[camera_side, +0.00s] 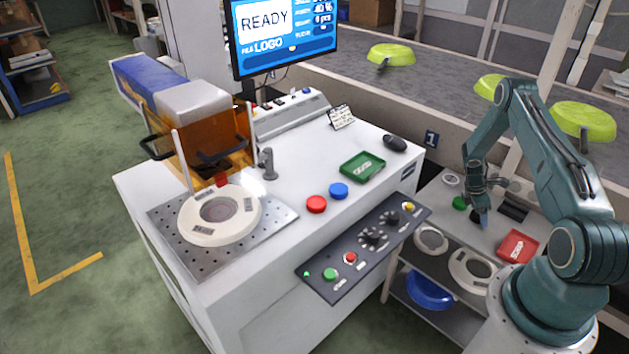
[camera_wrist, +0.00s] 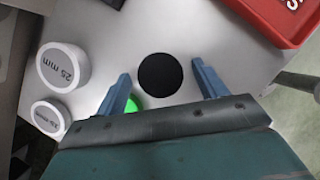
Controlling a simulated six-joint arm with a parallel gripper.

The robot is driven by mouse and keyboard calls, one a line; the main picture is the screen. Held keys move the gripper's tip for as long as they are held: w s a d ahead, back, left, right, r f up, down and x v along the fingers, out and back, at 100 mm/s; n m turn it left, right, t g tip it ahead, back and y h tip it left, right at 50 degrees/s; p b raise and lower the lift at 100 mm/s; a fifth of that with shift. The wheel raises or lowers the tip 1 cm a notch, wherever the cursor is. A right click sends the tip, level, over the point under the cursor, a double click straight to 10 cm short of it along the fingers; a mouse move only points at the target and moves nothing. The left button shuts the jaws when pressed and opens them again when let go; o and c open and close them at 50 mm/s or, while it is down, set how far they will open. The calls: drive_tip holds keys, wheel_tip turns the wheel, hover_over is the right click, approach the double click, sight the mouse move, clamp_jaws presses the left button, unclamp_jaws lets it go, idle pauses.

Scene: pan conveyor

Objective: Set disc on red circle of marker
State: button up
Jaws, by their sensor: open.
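A black disc (camera_wrist: 160,74) lies on the side table, seen in the wrist view between the two blue fingers of my gripper (camera_wrist: 162,69). The fingers are open, with a gap on each side of the disc. In the side view my gripper (camera_side: 481,214) points down over the side table at the right, and a dark shape there is partly hidden by it. A green disc (camera_wrist: 134,104) is partly covered by my gripper; it also shows in the side view (camera_side: 460,203). On the white marker machine (camera_side: 270,290), a red circle (camera_side: 316,204) sits beside a blue circle (camera_side: 338,191).
A red tray (camera_side: 518,246) lies near my base. The machine top holds a green tray (camera_side: 363,167), a mouse (camera_side: 395,143) and a white ring fixture (camera_side: 212,236). The conveyor (camera_side: 450,85) carries green pans.

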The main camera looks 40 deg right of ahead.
drive_tip(key=shift+r, duration=0.1)
drive_tip(key=v, duration=1.2)
idle(0.4)
drive_tip(key=shift+r, duration=0.1)
